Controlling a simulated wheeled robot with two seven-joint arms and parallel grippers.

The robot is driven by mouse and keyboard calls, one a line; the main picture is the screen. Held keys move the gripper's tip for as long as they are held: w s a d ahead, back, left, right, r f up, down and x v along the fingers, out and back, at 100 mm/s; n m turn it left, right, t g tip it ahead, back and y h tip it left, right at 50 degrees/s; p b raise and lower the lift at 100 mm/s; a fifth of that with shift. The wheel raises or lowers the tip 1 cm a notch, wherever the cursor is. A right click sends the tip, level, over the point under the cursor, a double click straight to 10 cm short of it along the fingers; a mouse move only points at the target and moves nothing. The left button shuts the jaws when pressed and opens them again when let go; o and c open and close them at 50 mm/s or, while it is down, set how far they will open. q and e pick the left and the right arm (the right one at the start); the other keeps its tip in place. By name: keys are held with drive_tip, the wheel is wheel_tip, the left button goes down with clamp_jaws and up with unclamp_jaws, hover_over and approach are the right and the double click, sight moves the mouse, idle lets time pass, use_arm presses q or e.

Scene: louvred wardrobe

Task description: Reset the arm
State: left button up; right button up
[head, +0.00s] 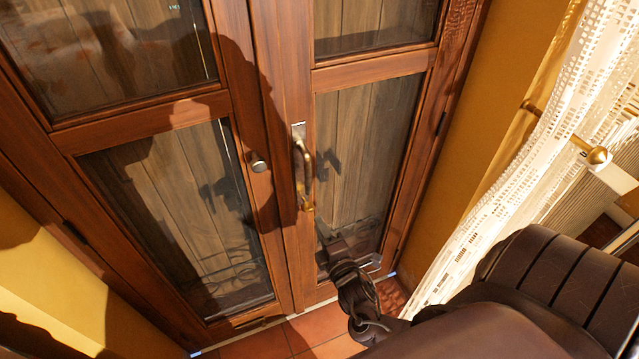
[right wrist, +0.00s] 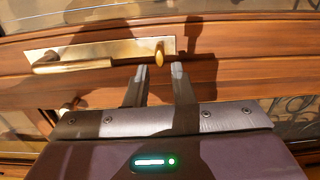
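My right arm comes in from the lower right of the head view. My right gripper (head: 326,238) is in front of the lower part of the right wooden door (head: 372,75), below the brass handle (head: 304,170). In the right wrist view its two fingers (right wrist: 159,74) are a little apart with bare wood showing between them. The brass handle on its plate (right wrist: 72,66) lies ahead of them and to the left, and nothing is held. The small gap between fingertips and door is hard to judge. My left gripper is not in view.
The left door (head: 140,108) has a small round knob (head: 258,163); both doors look shut. A white lace curtain (head: 540,140) hangs at the right beside a brass rod end (head: 599,155). Orange floor tiles (head: 262,344) show below the doors.

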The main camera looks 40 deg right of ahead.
drive_tip(key=s+f+m+g+y, duration=0.1)
drive_tip(key=s+f+m+g, duration=0.4)
drive_tip(key=f, duration=0.7)
drive_tip(key=s+f+m+g, duration=0.1)
drive_tip(key=s+f+g, duration=0.35)
drive_tip(key=f, duration=0.75)
drive_tip(key=s+a+f+m+g+y, duration=0.1)
drive_tip(key=s+a+f+m+g, duration=0.1)
drive_tip(key=s, duration=0.6)
drive_tip(key=s+a+f+m+g+y, duration=0.1)
drive_tip(key=s+a+f+m+g, duration=0.1)
drive_tip(key=s+a+f, duration=0.2)
drive_tip(key=s+a+f+m+g+y, duration=0.1)
drive_tip(key=s+a+f+m+g, duration=0.1)
drive_tip(key=s+f, duration=0.6)
drive_tip(key=s+m+g, duration=0.1)
drive_tip(key=s, duration=0.5)
drive_tip(key=shift+s+a, duration=0.2)
drive_tip(key=shift+a, duration=0.2)
drive_tip(key=shift+f, duration=0.1)
